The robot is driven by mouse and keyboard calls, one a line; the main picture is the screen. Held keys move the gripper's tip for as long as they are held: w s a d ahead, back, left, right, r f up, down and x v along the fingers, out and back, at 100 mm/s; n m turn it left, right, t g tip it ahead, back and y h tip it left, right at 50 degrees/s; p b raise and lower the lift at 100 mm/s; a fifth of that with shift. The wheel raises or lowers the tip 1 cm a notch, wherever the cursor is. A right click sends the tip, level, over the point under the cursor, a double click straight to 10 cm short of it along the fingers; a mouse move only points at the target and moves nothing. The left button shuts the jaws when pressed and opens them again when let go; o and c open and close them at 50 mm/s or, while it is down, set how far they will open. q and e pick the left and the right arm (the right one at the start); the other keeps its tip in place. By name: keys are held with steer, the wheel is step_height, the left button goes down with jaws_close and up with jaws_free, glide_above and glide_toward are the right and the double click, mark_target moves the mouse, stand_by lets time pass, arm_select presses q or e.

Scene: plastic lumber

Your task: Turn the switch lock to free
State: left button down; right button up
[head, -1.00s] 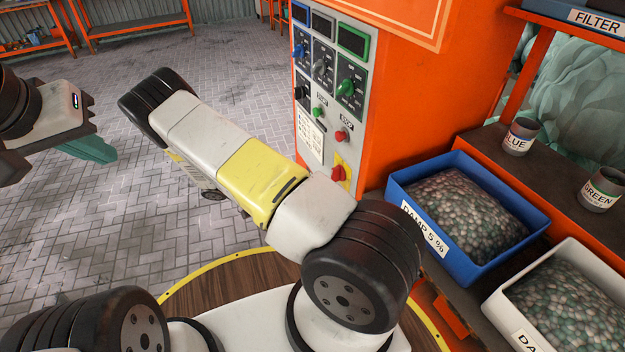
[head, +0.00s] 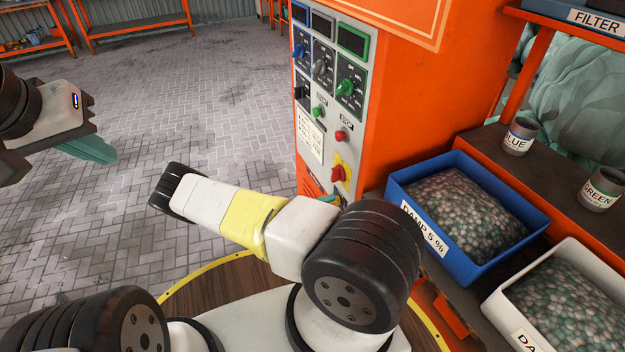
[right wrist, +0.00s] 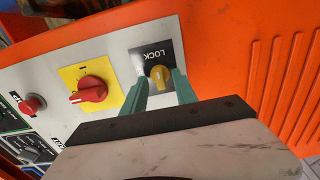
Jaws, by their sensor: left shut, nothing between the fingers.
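The lock switch, a yellow knob (right wrist: 160,77) on a black plate (right wrist: 150,55) marked LOCK, is on the grey control panel in the right wrist view. The lettering appears upside down there. My right gripper (right wrist: 160,88) is open, with one green finger on each side of the knob. I cannot tell whether either finger touches it. In the head view, a bit of my right gripper's green finger (head: 328,198) shows at the panel's lower part, and my arm hides the lock switch. My left gripper (head: 100,150) is shut and empty at the far left, away from the panel.
A red rotary switch (right wrist: 88,89) on a yellow plate sits beside the lock switch. The orange cabinet (head: 420,90) carries the panel. A blue bin (head: 400,185) and a white bin (head: 490,305) of pellets stand at the right. The floor at left is clear.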

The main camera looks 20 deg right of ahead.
steer(key=shift+d, duration=0.5)
jaws_close()
steer(key=shift+n, duration=0.4)
steer(key=n, duration=1.7)
steer(key=shift+d+r, duration=0.1)
steer(key=shift+d, duration=0.1)
stand_by(0.4)
